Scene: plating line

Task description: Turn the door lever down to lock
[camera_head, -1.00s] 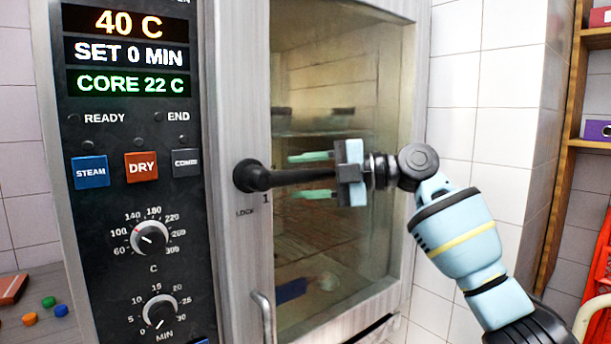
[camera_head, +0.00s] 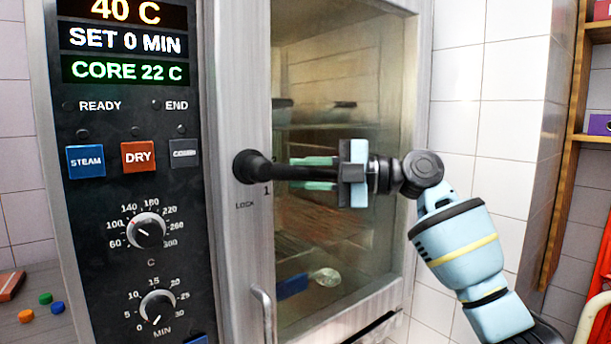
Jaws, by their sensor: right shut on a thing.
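The black door lever (camera_head: 255,167) is on the left edge of the oven door. It points right, close to horizontal, across the glass. A "LOCK" label and a mark are printed below its hub. The part of the lever inside the gripper body is hidden. The oven door (camera_head: 409,130) looks closed. My left gripper is not in view.
The control panel (camera_head: 130,220) with its display, buttons and knobs is left of the door. A metal handle (camera_head: 262,315) is below the lever. Tiled wall and a wooden shelf (camera_head: 560,190) stand at the right. Small coloured pieces (camera_head: 45,299) lie at the lower left.

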